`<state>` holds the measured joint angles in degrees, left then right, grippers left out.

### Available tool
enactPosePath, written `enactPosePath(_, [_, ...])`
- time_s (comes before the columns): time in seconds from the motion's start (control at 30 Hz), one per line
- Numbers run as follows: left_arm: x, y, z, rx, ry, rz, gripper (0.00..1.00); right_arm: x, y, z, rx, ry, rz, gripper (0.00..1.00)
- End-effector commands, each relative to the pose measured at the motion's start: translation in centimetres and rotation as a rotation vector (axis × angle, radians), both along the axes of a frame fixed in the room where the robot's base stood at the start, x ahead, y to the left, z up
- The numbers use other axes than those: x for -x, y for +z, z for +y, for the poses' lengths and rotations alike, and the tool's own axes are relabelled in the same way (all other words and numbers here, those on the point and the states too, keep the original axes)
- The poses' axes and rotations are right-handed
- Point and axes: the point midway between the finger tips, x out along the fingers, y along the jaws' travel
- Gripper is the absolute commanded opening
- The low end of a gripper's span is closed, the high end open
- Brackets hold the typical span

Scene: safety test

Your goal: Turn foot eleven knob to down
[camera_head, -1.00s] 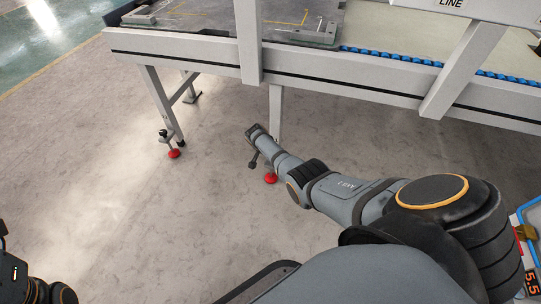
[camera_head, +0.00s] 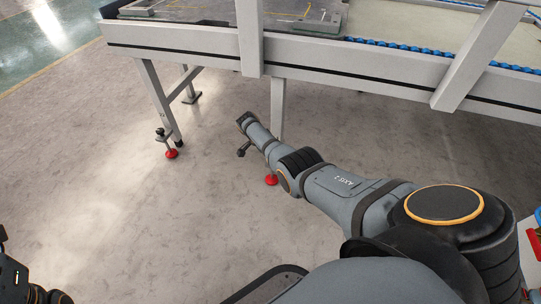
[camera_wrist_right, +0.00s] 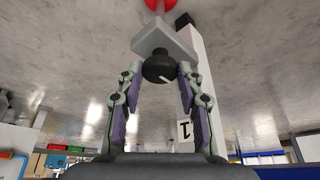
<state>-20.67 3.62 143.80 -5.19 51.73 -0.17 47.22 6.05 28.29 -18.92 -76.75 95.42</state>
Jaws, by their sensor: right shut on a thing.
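The foot knob (camera_wrist_right: 158,67) is round and black with a white line pointing diagonally toward the lower right in the right wrist view. It sits on a grey bracket (camera_wrist_right: 167,42) beside a white leg (camera_wrist_right: 207,90) marked with a black "1"; any other digit is not visible. My right gripper (camera_wrist_right: 160,73) is shut on this knob, one finger at each side. In the head view my right arm reaches under the line table, and its fingers and the knob cannot be made out. My left gripper is out of view; only part of its arm shows at lower left.
The line table (camera_head: 330,72) spans the top of the head view. A red foot pad (camera_head: 271,180) shows beside my right arm, and it also shows in the wrist view (camera_wrist_right: 160,4). Another red foot (camera_head: 171,154) stands farther left. The floor between is clear.

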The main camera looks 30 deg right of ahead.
Motion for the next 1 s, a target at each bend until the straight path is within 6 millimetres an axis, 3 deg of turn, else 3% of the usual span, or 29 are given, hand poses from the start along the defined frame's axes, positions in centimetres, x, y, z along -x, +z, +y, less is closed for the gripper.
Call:
enactPosePath(0.3, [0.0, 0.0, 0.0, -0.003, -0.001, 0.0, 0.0, 0.0, -0.1, 0.1, -0.002, -0.002, 0.0, 0.06])
enactPosePath(0.33, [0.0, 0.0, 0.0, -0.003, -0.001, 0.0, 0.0, 0.0, -0.1, 0.1, -0.002, -0.002, 0.0, 0.38])
enactPosePath(0.5, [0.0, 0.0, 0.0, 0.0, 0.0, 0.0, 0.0, 0.0, -0.1, 0.0, -0.001, -0.001, 0.0, 0.59])
enactPosePath(0.83, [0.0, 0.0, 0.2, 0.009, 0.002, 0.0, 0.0, 0.0, 0.2, 0.1, 0.0, -0.001, 0.0, 0.59])
enactPosePath(1.0, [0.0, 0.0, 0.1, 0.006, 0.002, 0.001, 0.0, -0.2, 1.9, 0.8, 0.0, 0.0, -0.003, 0.59])
